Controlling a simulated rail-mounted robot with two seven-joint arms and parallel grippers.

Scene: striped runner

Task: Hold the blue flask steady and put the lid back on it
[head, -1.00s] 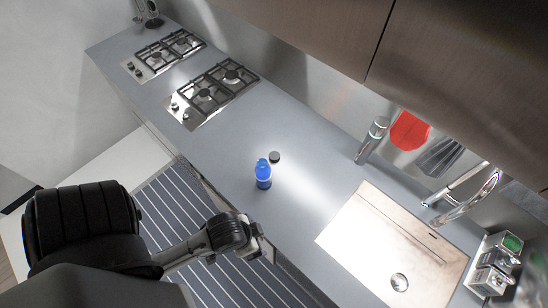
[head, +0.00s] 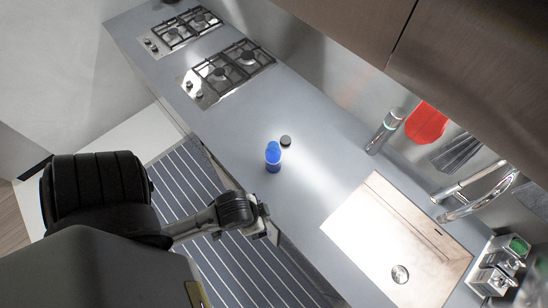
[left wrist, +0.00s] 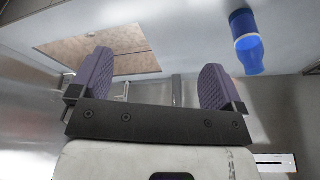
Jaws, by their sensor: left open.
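The blue flask (head: 273,157) stands on the grey counter near its front edge. A small dark round lid (head: 285,141) lies on the counter just behind it, apart from it. My left gripper (head: 264,219) is at the counter's front edge, below and apart from the flask in the head view. In the left wrist view my left gripper (left wrist: 155,85) is open with nothing between its fingers, and the flask (left wrist: 246,42) is at the upper right, beyond the right finger. The lid does not show there. My right gripper is not in view.
A sink (head: 365,246) lies to the right, with a tap (head: 478,198) behind it. A metal cylinder (head: 385,131) and a red item (head: 426,123) are at the back. Gas hobs (head: 228,72) are at the upper left. A striped runner (head: 190,183) covers the floor. Counter around the flask is clear.

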